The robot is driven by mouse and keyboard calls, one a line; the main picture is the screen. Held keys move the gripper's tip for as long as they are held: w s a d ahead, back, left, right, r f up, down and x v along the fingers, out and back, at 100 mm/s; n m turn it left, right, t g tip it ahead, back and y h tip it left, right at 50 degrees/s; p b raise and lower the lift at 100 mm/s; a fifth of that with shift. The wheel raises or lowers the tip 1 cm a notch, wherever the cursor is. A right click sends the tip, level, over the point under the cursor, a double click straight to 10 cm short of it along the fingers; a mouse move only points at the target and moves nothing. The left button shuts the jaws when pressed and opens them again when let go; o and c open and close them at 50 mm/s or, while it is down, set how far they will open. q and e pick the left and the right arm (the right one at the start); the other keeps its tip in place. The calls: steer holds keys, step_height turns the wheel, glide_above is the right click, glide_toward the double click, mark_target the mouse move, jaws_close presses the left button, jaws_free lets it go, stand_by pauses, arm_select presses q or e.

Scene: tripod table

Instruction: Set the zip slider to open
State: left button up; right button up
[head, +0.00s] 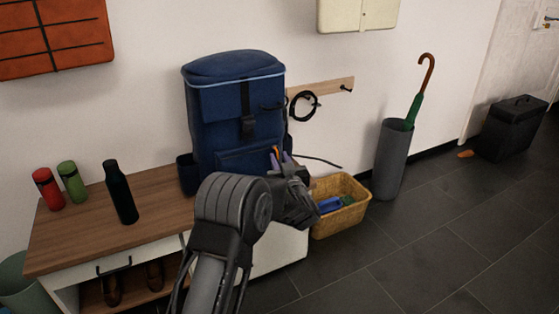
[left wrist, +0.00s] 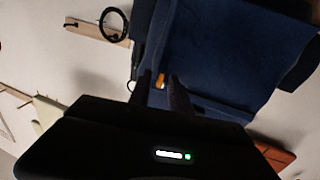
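A blue backpack (head: 235,105) stands upright on the bench by the wall. An orange zip slider tab (head: 276,151) shows at the right side of its front pocket. In the left wrist view the orange tab (left wrist: 160,79) lies in the gap between my fingertips, against the blue fabric (left wrist: 215,55). My left gripper (head: 280,160) is at the pocket's right edge; in the left wrist view its two dark fingers (left wrist: 161,76) are apart, either side of the tab. I cannot tell whether they touch it. My arm hides the lower pocket. My right gripper is out of view.
The wooden bench (head: 150,205) holds a black bottle (head: 120,192), a red flask (head: 47,190) and a green flask (head: 71,183). A wicker basket (head: 345,217) and an umbrella stand (head: 392,160) are to the right. A hook rail (head: 330,87) is on the wall.

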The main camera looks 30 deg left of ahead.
arm_select(q)
steer(key=shift+o, duration=0.2)
steer(key=shift+s, duration=0.1)
steer(key=p+v, duration=0.2)
steer(key=v, duration=0.5)
steer(key=shift+s+d, duration=0.25)
